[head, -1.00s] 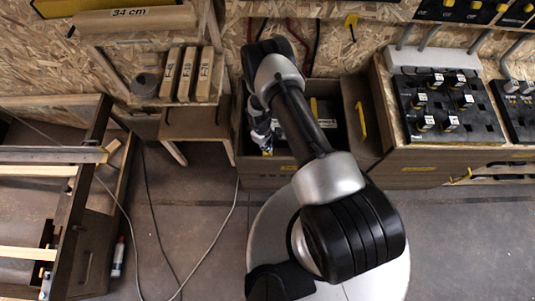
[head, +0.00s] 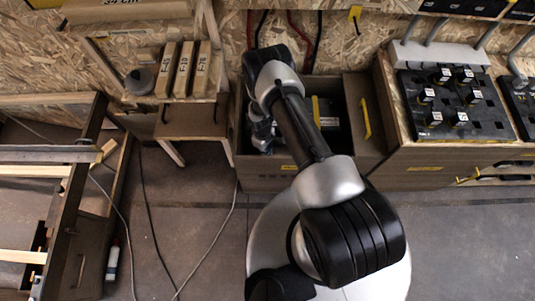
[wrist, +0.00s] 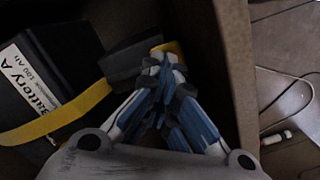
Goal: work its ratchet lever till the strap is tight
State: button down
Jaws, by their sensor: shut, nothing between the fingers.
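In the wrist view a black battery (wrist: 58,55) labelled "Battery A 100 Ah" lies in a brown compartment. A yellow strap (wrist: 62,118) runs beside and over its near side to a dark ratchet block (wrist: 130,62), with a bit of yellow beyond it. My gripper (wrist: 166,62) is shut and empty, its blue and grey fingertips right at the ratchet's right end. Whether they touch it I cannot tell, and the fingers hide part of it. In the head view my gripper (head: 262,138) is partly hidden low inside the open box, left of the dark battery (head: 328,112).
The box's wall (wrist: 236,75) stands close to the right of my fingers in the wrist view. An open door with a yellow handle (head: 365,118) is at the box's right. A bench with black knobs (head: 455,105) stands further right. A cable (head: 215,235) lies on the floor.

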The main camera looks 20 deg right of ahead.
jog(key=shift+f, duration=0.55)
jog(key=shift+r, duration=0.15)
jog(key=shift+w, duration=0.1)
jog(key=shift+w+a+r+b, duration=0.25)
jog(key=shift+w+a, duration=0.2)
jog(key=shift+w, duration=0.15)
jog(key=shift+w+a+r+b, duration=0.15)
jog(key=shift+w+a+r, duration=0.1)
jog(key=shift+w+a, duration=0.25)
notch_tip(320, 180, up, 12)
jog(key=w, duration=0.1)
jog(key=shift+a, duration=0.3)
